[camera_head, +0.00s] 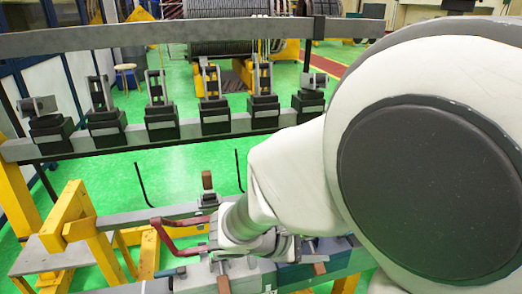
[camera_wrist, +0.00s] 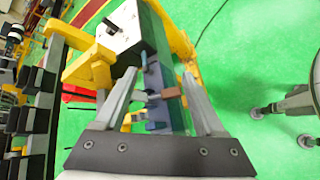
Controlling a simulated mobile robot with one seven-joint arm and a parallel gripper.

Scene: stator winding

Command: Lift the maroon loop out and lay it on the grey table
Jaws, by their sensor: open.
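The maroon loop (camera_head: 178,249) shows in the head view left of my wrist, in the fixture at the front. Its bent left side is visible, and its right part is hidden behind my arm. My gripper (camera_wrist: 159,74) is open in the wrist view, with its two fingers spread over the fixture's blue-grey block. A small brown piece (camera_wrist: 171,92) shows between the fingers; I cannot tell whether it belongs to the loop. In the head view my fingers are hidden by the wrist. A grey flat top (camera_head: 42,262) on a yellow stand, likely the grey table, is at lower left.
A grey rail (camera_head: 190,130) with several black clamps crosses behind the fixture. A higher grey beam (camera_head: 150,37) spans the back. Yellow frames (camera_head: 88,235) stand at left. Green floor is open between the rail and the fixture.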

